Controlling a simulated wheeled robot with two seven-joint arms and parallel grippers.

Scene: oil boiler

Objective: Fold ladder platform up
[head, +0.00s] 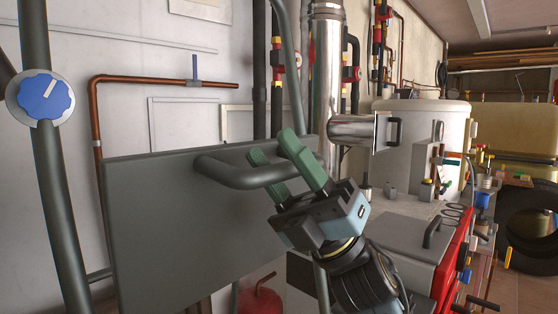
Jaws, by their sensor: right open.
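The ladder platform (170,235) is a flat dark grey panel that fills the lower left of the head view. It stands steeply tilted between the ladder's grey side tubes, the left one (60,220) near me and another (292,75) farther right. A bent grey tube handle (235,180) sticks out from the panel's upper part. My right gripper (278,150) has green fingers and is open at the right end of this handle. The handle overlaps the fingers in the picture; I cannot tell whether they touch it. My left gripper is out of view.
A blue round knob (45,97) sits on the left tube. A copper pipe (150,80) runs along the white wall behind. Right of my gripper stand a grey-topped red boiler (415,245), a white tank (440,125) and a black tyre (520,225).

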